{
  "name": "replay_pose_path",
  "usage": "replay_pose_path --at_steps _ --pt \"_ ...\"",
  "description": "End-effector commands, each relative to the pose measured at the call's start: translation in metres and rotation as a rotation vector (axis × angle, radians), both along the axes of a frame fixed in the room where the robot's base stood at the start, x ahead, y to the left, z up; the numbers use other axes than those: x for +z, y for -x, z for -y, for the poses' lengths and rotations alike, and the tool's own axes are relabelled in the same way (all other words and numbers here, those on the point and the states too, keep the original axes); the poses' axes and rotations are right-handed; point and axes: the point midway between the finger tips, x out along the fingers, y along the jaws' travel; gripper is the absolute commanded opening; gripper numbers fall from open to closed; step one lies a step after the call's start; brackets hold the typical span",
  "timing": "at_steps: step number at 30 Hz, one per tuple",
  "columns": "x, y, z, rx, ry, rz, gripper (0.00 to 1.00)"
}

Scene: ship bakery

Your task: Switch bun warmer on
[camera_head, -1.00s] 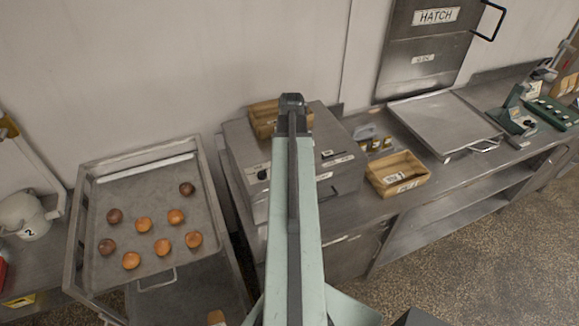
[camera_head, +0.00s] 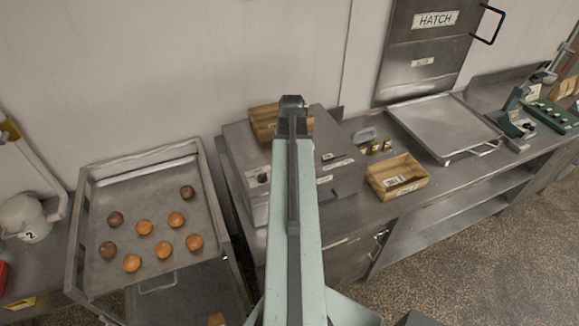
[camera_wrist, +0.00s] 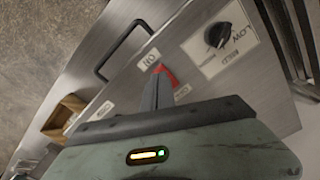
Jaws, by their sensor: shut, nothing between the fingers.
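The bun warmer (camera_head: 240,165) is a steel box on the counter in the head view, partly hidden behind my arm. Its front panel (camera_wrist: 200,80) fills much of the wrist view. On the panel are a black knob (camera_wrist: 216,35) on a white LOW/MED plate, a red switch (camera_wrist: 171,76) and a dark bar handle (camera_wrist: 104,62). My gripper (camera_wrist: 158,74) is shut and empty, its fingertips in front of the red switch and hiding part of it. I cannot tell whether they touch it. In the head view my gripper (camera_head: 292,101) appears over the warmer.
One wooden crate (camera_head: 264,118) shows behind my gripper, another (camera_head: 405,188) stands to the right. A tray rack (camera_head: 82,235) with several buns is at the left. A steel tray (camera_head: 440,122) lies below the hatch (camera_head: 425,50). The speckled floor in front is clear.

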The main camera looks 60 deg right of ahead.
Motion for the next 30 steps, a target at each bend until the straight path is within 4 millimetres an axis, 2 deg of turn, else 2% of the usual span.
replay_pose_path --at_steps 1,15,30 --pt "0.011 0.0 0.0 0.0 0.0 0.0 0.0" --pt "0.053 0.0 0.0 0.0 0.0 0.0 0.0" --pt "0.053 0.0 0.0 0.0 0.0 0.0 0.0"
